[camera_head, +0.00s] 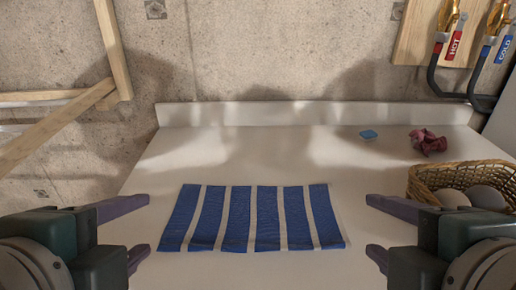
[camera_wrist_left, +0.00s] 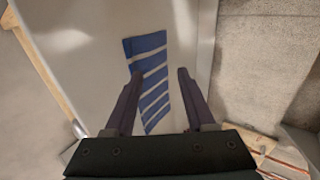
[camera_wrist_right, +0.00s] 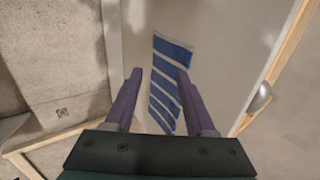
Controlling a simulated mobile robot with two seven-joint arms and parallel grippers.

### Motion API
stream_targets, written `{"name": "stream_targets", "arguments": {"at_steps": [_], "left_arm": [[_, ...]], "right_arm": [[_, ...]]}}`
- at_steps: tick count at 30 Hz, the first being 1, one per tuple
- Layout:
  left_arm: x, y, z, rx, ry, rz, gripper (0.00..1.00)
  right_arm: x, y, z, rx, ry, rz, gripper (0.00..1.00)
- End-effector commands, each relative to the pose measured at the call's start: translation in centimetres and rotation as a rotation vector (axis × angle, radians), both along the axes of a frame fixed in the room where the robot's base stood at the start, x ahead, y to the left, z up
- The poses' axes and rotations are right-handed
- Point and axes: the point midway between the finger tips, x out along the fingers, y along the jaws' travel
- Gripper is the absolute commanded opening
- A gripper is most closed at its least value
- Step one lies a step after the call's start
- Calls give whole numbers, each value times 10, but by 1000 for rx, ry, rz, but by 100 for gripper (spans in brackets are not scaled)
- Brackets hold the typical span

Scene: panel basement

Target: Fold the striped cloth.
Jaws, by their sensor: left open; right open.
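The striped cloth (camera_head: 238,219), blue with white stripes, lies flat and spread out on the white table. It also shows in the left wrist view (camera_wrist_left: 149,72) and in the right wrist view (camera_wrist_right: 166,84). My left gripper (camera_head: 141,230) is open and empty, to the left of the cloth and apart from it. My right gripper (camera_head: 368,226) is open and empty, to the right of the cloth and apart from it. In both wrist views the cloth lies beyond the fingers, with part of it hidden behind a finger.
On the white table (camera_head: 270,165), a wicker basket (camera_head: 422,180) with pale round objects stands at the right, close to my right gripper. The table behind the striped cloth is clear.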

Motion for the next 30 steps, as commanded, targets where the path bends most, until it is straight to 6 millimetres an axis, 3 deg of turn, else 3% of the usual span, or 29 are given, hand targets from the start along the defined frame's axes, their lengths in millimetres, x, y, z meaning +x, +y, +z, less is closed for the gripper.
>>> {"name": "stream_targets", "arguments": {"at_steps": [6, 10, 14, 20, 22, 30], "left_arm": [[-1, 1, 1, -12, 7, 11, 55], [-17, 8, 10, -168, 96, 157, 55], [-53, 24, 19, -436, 263, 459, 55], [-126, 49, 30, -769, 492, 969, 55], [-153, 56, 36, -850, 553, 1145, 55], [-149, 56, 110, -848, 546, 1136, 55]], "right_arm": [[-1, -1, 1, 11, 7, -12, 55], [-18, -13, 8, 165, 98, -163, 55], [-56, -32, 15, 433, 263, -470, 55], [-127, -53, 28, 772, 487, -984, 55], [-152, -57, 37, 857, 547, -1157, 55], [-149, -57, 110, 858, 543, -1154, 55]]}}
